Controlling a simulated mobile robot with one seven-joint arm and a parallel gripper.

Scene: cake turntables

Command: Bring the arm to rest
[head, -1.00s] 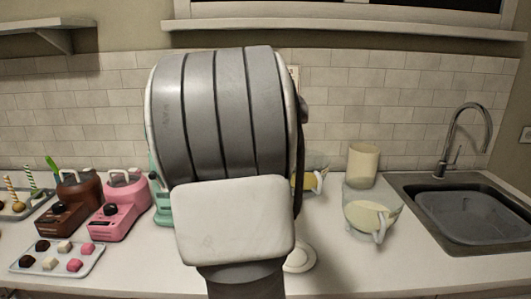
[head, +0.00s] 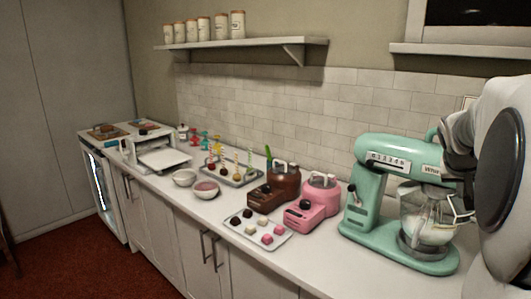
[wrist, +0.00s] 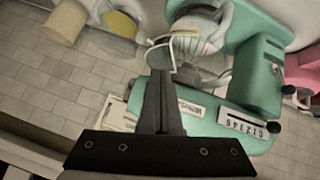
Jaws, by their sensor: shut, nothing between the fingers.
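My gripper (wrist: 160,75) shows in the wrist view with its dark fingers together and nothing between them. In that view its tips overlap the white loop-shaped handle by the mint-green stand mixer (wrist: 259,75); I cannot tell whether they touch. In the head view my arm (head: 495,150) fills part of the right edge, in front of the right side of the mixer (head: 380,195). The gripper itself is not visible in the head view.
The white counter (head: 330,258) holds a pink machine (head: 318,200), a brown machine (head: 275,190), a tray of small sweets (head: 258,232), bowls (head: 206,189) and a stick-filled tray (head: 232,177). A shelf (head: 250,43) with canisters is above.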

